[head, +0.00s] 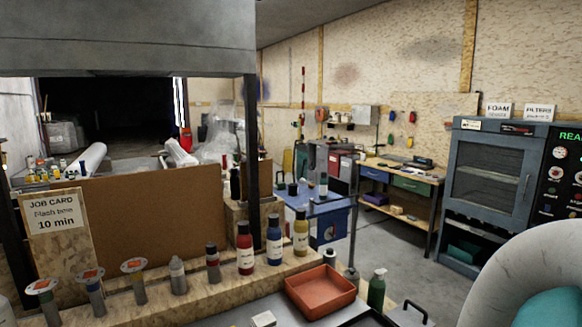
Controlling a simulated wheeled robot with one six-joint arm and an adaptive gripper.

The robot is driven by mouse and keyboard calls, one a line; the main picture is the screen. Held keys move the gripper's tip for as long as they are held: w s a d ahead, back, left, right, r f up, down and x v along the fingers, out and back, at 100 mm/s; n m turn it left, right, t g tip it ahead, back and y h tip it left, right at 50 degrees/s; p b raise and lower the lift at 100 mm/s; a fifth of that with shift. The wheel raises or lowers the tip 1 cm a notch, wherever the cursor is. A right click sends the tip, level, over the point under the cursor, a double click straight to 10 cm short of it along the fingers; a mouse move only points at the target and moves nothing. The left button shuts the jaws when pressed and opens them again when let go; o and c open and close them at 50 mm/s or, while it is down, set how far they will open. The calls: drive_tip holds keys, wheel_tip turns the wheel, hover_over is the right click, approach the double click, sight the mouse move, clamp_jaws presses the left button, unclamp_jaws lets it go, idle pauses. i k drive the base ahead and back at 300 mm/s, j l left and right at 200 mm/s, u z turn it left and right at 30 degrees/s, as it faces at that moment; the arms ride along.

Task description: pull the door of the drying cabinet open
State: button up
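The drying cabinet (540,137) appears to be the blue-grey upright cabinet at the right, against the back wall. Its door (482,187) has a dark window and looks shut. A pale vertical handle (526,185) sits along the door's right edge. Below the door is an open dark bay with a green thing (464,249) in it. My gripper is not in view. A large, rounded white and teal part, probably my arm, fills the bottom right corner and hides the floor in front of the cabinet's lower right.
A dark panel marked "REA..." (562,165) stands right of the cabinet. A workbench (432,178) with drawers is to its left. Nearer are a ledge of bottles (210,292), a red tray (320,291) and a green bottle (376,290). Grey floor (425,270) lies clear before the cabinet.

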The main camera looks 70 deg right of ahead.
sight(518, 223)
drive_tip(key=z, duration=3.05)
drive_tip(key=i+l, duration=0.3)
drive_tip(key=i, duration=0.25)
drive_tip(key=i+l, duration=0.25)
drive_tip(key=i, duration=0.25)
drive_tip(key=i+l, duration=0.3)
drive_tip(key=i, duration=0.25)
drive_tip(key=i+l, duration=0.25)
drive_tip(key=i, duration=0.25)
drive_tip(key=i+l, duration=0.3)
drive_tip(key=i, duration=0.25)
drive_tip(key=i+l, duration=0.3)
drive_tip(key=i, duration=0.2)
drive_tip(key=i+l, duration=0.25)
drive_tip(key=i, duration=0.3)
drive_tip(key=u, duration=0.05)
